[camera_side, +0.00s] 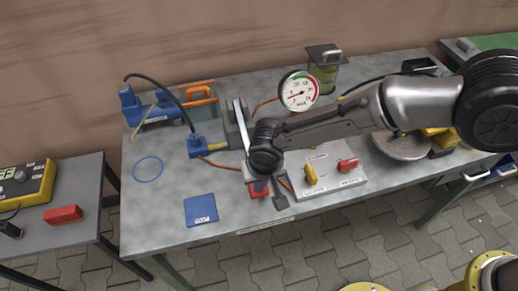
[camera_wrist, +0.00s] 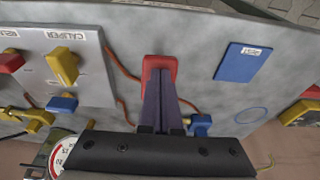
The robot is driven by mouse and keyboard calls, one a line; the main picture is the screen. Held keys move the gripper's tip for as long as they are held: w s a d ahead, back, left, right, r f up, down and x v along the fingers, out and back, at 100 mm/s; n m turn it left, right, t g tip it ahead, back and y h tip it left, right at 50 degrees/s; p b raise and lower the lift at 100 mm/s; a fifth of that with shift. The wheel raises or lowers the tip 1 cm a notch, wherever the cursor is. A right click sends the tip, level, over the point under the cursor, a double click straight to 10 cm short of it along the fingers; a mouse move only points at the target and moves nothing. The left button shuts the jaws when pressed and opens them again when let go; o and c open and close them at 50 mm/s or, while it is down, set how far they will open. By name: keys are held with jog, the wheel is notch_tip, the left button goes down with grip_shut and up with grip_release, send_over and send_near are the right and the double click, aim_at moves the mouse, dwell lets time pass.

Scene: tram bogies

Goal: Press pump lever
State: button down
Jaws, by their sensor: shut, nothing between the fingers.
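A red piece (camera_side: 258,190), perhaps the grip of the pump lever, lies near the front edge of the grey table. In the wrist view the red piece (camera_wrist: 158,63) is at top centre, around the tips of my fingers. My gripper (camera_side: 260,183) points down at it, shut and empty; its two dark fingers (camera_wrist: 160,80) lie together in the wrist view. I cannot tell whether they touch the red piece. A pale upright bar (camera_side: 239,125) stands just left and behind my wrist; its lower end is hidden. How it joins the red piece is not visible.
A panel with a yellow handle (camera_side: 311,174) and a red handle (camera_side: 348,164) lies right of my gripper. A round gauge (camera_side: 298,91) stands behind my arm. Orange lines cross the table.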

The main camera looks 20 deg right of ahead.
jog(key=shift+d+f, duration=0.2)
jog(key=shift+f, duration=0.4)
jog(key=s+r, duration=0.7)
jog(key=r, duration=0.5)
jog(key=shift+s+a+r, duration=0.2)
jog(key=shift+s+r, duration=0.1)
jog(key=shift+r, duration=0.05)
dwell(0.4)
jog(key=w+r, duration=0.7)
jog(key=r, duration=0.6)
jog(key=shift+w, duration=0.2)
